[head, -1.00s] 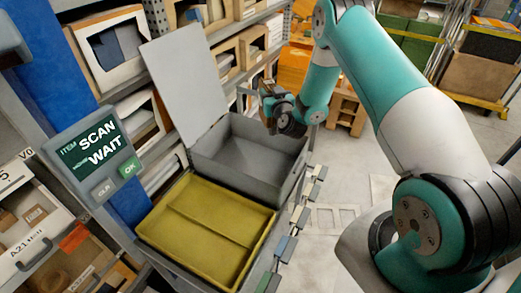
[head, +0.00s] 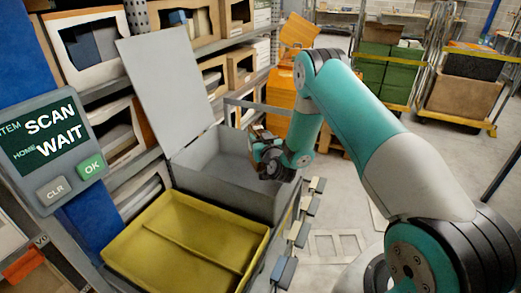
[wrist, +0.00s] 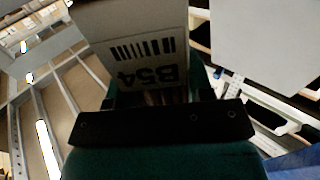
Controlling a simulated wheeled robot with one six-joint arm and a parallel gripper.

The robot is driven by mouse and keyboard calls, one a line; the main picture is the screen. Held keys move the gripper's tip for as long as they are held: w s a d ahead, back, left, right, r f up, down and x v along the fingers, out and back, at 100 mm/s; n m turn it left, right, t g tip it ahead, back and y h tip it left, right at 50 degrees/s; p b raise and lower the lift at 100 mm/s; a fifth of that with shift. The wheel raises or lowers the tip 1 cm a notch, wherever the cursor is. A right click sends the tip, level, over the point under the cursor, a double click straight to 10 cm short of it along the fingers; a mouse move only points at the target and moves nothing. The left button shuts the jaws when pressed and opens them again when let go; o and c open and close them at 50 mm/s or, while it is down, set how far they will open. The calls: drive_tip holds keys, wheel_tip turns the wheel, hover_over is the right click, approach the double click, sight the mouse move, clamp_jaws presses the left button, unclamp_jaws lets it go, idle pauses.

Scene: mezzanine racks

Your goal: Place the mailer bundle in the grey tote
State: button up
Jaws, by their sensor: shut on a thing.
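The grey tote (head: 262,204) stands with its tall grey lid panel (head: 165,90) raised on the left; the part of its inside that shows looks empty. My gripper (head: 258,147) is at the tote's far right side in the head view, seemingly above the rim. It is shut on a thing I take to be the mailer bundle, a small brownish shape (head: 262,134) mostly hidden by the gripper. In the wrist view, a pale surface with a barcode and an upside-down "B54" (wrist: 130,25) stands at the fingers; it appears to be the held bundle.
A yellow divided tray (head: 180,238) sits in front of the tote. A scan screen reading "SCAN WAIT" (head: 50,150) stands at the left. Racks with open boxes (head: 90,45) line the left side. Trolleys (head: 465,80) stand at the back right, with open floor before them.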

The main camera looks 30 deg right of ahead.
drive_tip(key=shift+f, duration=0.8)
drive_tip(key=shift+f+b, duration=0.65)
drive_tip(key=shift+b, duration=0.05)
drive_tip(key=o, duration=1.2)
drive_tip(key=shift+r, duration=0.15)
drive_tip(key=b+v, duration=0.1)
drive_tip(key=v, duration=0.1)
drive_tip(key=b+v, duration=0.1)
drive_tip(key=v, duration=0.2)
drive_tip(key=r+b+v, duration=0.1)
drive_tip(key=v, duration=0.1)
drive_tip(key=shift+s+b, duration=0.3)
drive_tip(key=shift+b, duration=0.05)
